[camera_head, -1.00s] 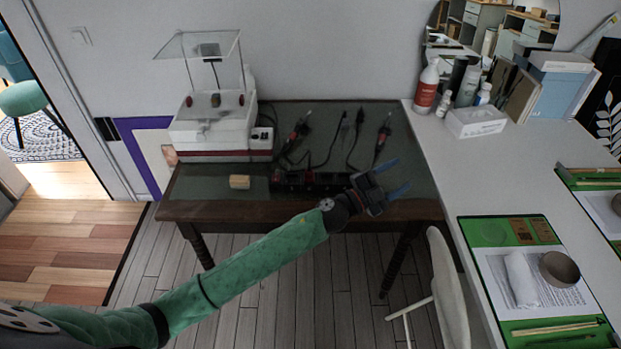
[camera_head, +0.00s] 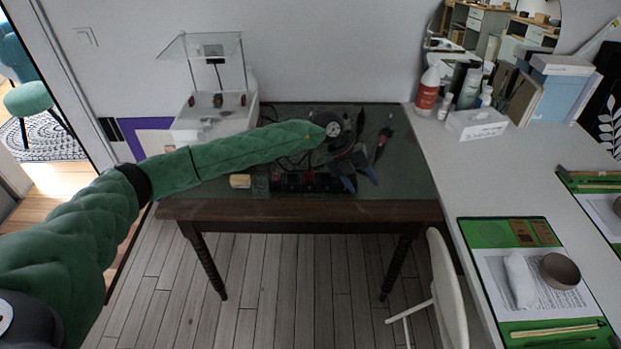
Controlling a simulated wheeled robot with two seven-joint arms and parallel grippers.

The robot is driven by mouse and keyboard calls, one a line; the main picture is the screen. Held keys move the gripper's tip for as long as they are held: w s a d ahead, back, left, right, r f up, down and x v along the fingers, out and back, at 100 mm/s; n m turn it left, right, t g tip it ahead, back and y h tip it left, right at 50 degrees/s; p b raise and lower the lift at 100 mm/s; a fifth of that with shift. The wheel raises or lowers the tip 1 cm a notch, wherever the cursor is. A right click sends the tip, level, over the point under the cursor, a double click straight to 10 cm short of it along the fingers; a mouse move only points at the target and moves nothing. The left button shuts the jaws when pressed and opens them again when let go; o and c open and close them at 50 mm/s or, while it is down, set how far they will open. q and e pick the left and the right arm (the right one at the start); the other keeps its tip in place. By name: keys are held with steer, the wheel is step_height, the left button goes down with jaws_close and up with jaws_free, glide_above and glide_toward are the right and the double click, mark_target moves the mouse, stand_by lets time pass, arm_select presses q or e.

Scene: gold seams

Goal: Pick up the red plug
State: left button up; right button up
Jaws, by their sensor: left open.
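A dark plug with red on it (camera_head: 382,140) lies on the dark table top, just right of my left gripper. In the earlier frame another red-marked plug lay further left; my arm now covers that spot. My left gripper (camera_head: 361,180) is over the table's right half, open, with its blue fingertips pointing down and toward the front edge. Nothing shows between the fingers. I cannot tell how high it is above the table. A black power strip (camera_head: 290,184) with red parts lies left of the fingertips. My right gripper is out of view.
A small tan block (camera_head: 240,181) lies left of the strip. A white device with a clear cover (camera_head: 215,122) stands at the table's back left. A white counter (camera_head: 480,165) with bottles and boxes adjoins on the right. A white chair (camera_head: 447,290) stands in front.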

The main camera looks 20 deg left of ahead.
mark_target(310, 170)
arm_select(q)
steer(key=w+a+r+y, duration=0.1)
steer(key=a+y, duration=0.1)
steer(key=a, duration=0.3)
steer(key=w+a+r+n+y, duration=0.1)
steer(key=w+a+y, duration=0.1)
steer(key=a, duration=0.3)
steer(key=w+a+r+y, duration=0.1)
steer(key=w+a+y, duration=0.1)
steer(key=a, duration=0.3)
steer(key=shift+w+a+t, duration=0.1)
steer(key=shift+w+t, duration=0.05)
steer(key=shift+t, duration=0.15)
steer(key=shift+w+a+r+n+y, duration=0.1)
steer(key=shift+a+r+n+y, duration=0.05)
steer(key=shift+a+n+y, duration=0.2)
steer(key=shift+a, duration=0.1)
steer(key=shift+f, duration=0.45)
steer(key=shift+f+p, duration=0.35)
steer(key=shift+f, duration=0.7)
steer(key=f, duration=0.1)
steer(key=f+p, duration=0.2)
steer(key=shift+s+a+f, duration=0.25)
steer(key=shift+s+f, duration=0.1)
steer(key=shift+f, duration=0.55)
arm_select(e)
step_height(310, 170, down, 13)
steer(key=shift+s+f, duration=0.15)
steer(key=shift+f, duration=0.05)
